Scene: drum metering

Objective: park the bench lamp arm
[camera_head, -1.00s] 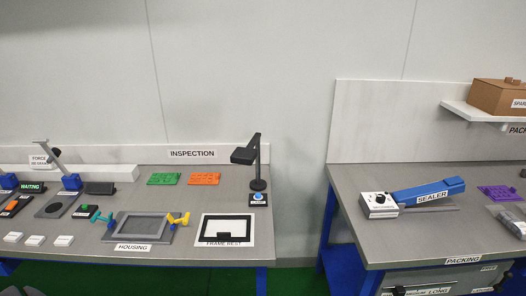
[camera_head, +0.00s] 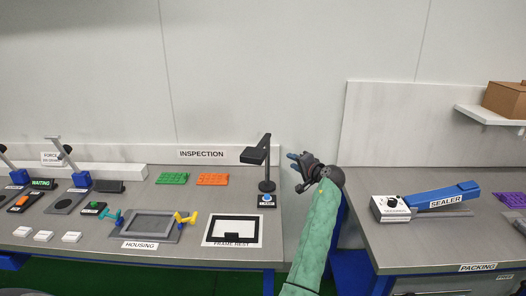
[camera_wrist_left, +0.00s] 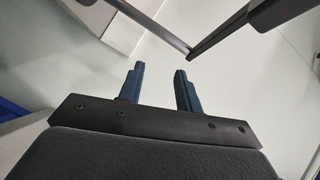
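The bench lamp (camera_head: 267,172) stands at the right end of the inspection bench. It has an upright dark post on a round base, and its dark head (camera_head: 254,155) reaches to the left and forward. My left gripper (camera_head: 291,156) is just right of the lamp at about head height in the picture, apart from it. In the left wrist view its two blue fingers (camera_wrist_left: 160,82) are spread with nothing between them. A dark lamp-like bar (camera_wrist_left: 222,33) crosses the top of that view beyond the fingers. My right gripper is not in view.
A blue button box (camera_head: 266,200) sits before the lamp base. The frame rest (camera_head: 210,238) and the housing fixture (camera_head: 178,236) lie to the left. A gap separates this bench from the packing bench (camera_head: 360,215), which carries the sealer (camera_head: 440,197).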

